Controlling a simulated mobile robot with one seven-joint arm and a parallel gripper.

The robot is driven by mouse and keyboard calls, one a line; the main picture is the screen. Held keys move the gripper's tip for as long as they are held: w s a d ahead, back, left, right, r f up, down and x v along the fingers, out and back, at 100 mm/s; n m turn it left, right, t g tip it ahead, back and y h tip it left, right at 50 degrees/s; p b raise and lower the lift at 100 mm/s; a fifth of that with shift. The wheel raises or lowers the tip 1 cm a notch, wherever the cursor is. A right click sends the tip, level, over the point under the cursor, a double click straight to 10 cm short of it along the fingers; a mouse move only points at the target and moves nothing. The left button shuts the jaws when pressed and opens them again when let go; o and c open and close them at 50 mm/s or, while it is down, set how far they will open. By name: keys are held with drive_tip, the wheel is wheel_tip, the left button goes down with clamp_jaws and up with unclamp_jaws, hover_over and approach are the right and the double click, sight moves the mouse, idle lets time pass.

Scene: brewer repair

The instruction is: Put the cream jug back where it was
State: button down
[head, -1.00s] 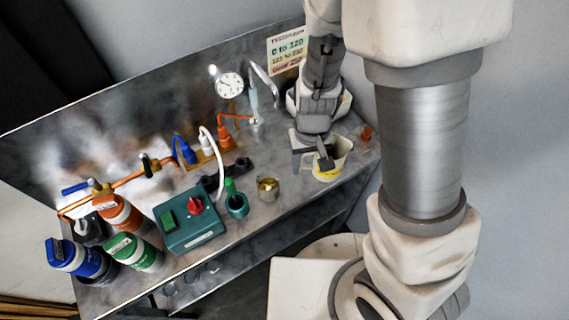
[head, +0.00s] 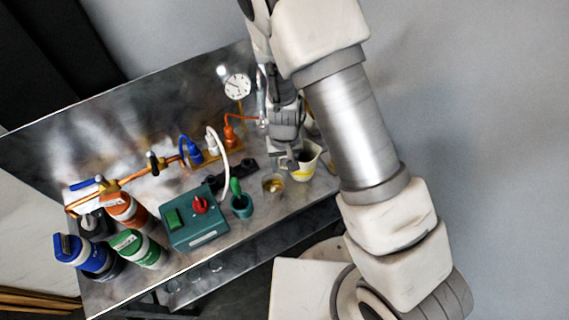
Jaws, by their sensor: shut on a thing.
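The cream jug (head: 309,160) is a pale jug with a yellow band low on its side, at the right end of the steel bench in the head view. My gripper (head: 291,161) comes down from above and is shut on the jug at its left side. The fingers and wrist cover part of the jug, so the exact grip is hard to see. The jug looks about upright. I cannot tell whether its base touches the bench.
A small brass cup (head: 273,185) stands just left of the jug. A dial gauge (head: 237,86) and pipes stand behind.

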drive_tip(key=shift+f, duration=0.2)
drive_tip(key=shift+f, duration=0.15)
drive_tip(key=shift+c, duration=1.4)
unclamp_jaws()
wheel_tip(320, 180, up, 13)
drive_tip(key=shift+p, duration=0.55)
drive_tip(key=s+d+r+m+t, duration=0.1)
drive_tip(key=s+d+r, duration=0.3)
drive_tip(key=r, duration=0.4)
drive_tip(key=s+d+r+t, duration=0.2)
drive_tip(key=s+d+r, duration=0.2)
drive_tip(key=d+r, duration=0.3)
drive_tip(key=s+d+r+m+t, duration=0.1)
drive_tip(key=s+d+r, duration=0.3)
drive_tip(key=r, duration=0.6)
drive_tip(key=shift+d+r+m+t, duration=0.35)
drive_tip(key=shift+d+t, duration=0.45)
drive_tip(key=shift+d, duration=0.35)
